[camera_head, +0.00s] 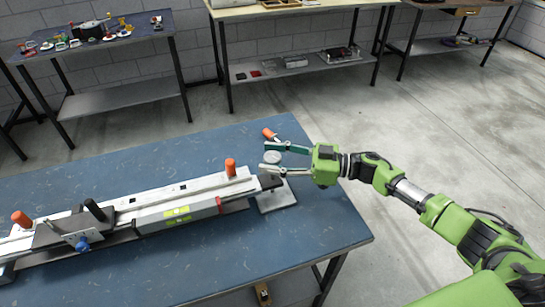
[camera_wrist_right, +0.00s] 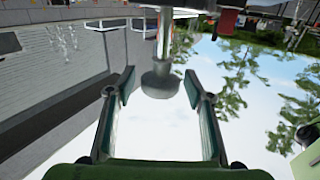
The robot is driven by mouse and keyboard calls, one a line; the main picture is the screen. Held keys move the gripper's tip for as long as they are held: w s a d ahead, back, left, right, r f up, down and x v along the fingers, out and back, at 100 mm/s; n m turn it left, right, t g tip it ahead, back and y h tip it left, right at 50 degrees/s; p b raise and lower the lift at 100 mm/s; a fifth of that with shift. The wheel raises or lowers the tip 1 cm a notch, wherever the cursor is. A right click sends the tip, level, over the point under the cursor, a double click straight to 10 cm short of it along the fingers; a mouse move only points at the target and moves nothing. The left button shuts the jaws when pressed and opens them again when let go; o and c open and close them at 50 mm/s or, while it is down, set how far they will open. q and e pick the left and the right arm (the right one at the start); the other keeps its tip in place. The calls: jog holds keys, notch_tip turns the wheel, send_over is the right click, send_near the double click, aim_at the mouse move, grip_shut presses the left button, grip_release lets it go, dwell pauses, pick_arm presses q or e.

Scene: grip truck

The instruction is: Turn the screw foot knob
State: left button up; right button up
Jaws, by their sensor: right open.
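A grey round knob (camera_head: 272,156) stands at the right end of a long metal rail fixture (camera_head: 150,205) on the blue table. My right gripper (camera_head: 268,158) comes in from the right with its fingers spread, one on each side of the knob. In the right wrist view the knob (camera_wrist_right: 160,83) hangs below a metal rod, between the tips of the open fingers (camera_wrist_right: 160,92). Free space shows between the knob and both fingers. My left gripper is not in view.
The fixture carries upright orange handles (camera_head: 230,167) and a blue knob (camera_head: 82,244). A grey plate (camera_head: 277,197) lies under its right end. The blue table top (camera_head: 310,235) is clear at the front right. Workbenches (camera_head: 300,66) stand along the back wall.

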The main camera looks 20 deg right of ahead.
jog(key=v, duration=1.2)
dwell(0.8)
